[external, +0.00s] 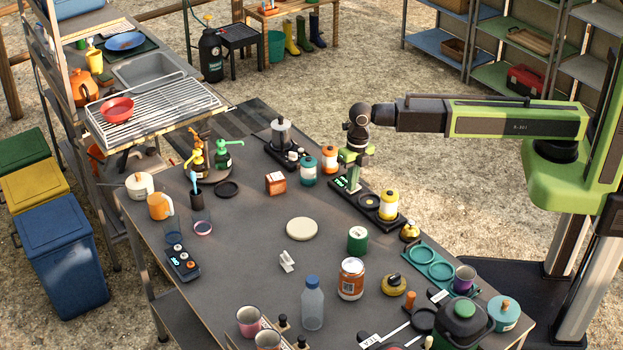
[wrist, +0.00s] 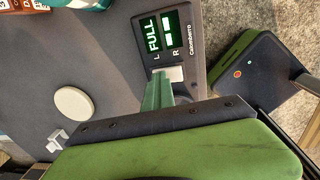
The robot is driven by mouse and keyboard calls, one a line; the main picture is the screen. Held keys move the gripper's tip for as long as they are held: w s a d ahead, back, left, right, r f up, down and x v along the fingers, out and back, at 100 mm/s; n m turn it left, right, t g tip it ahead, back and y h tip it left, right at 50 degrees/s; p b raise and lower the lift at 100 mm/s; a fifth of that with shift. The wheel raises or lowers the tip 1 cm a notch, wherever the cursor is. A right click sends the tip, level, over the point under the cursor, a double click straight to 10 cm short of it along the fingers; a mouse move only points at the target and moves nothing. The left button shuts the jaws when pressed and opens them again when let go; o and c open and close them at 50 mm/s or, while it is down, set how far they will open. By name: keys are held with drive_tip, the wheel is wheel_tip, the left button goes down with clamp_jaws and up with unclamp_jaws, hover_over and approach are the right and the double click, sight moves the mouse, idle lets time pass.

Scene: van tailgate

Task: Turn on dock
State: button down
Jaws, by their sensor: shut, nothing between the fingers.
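The dock (external: 366,203) is a long black unit near the table's far right edge. Its green display (wrist: 162,36) reads FULL, with L and R bars beside it. A pale grey key (wrist: 173,74) sits just below the display in the wrist view. My gripper (external: 350,168) is shut and empty, pointing down over the display end of the dock. In the wrist view its green fingertips (wrist: 160,80) overlap the left side of the key. I cannot tell whether they touch it. A yellow jar (external: 389,205) stands on the dock's other end.
A blue-and-white jar (external: 309,171) and an orange one (external: 330,158) stand close to the left of the dock. A green tin (external: 357,240) and a brass kettle-like item (external: 410,232) are nearer. A round cream disc (external: 302,229) lies on open tabletop.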

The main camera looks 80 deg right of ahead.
drive_tip(key=shift+s+d+r, duration=0.1)
drive_tip(key=shift+s+d, duration=0.45)
wheel_tip(320, 180, up, 14)
drive_tip(key=s+d+p, duration=0.1)
drive_tip(key=p, duration=1.3)
drive_tip(key=shift+s+d, duration=0.15)
drive_tip(key=shift+d, duration=0.05)
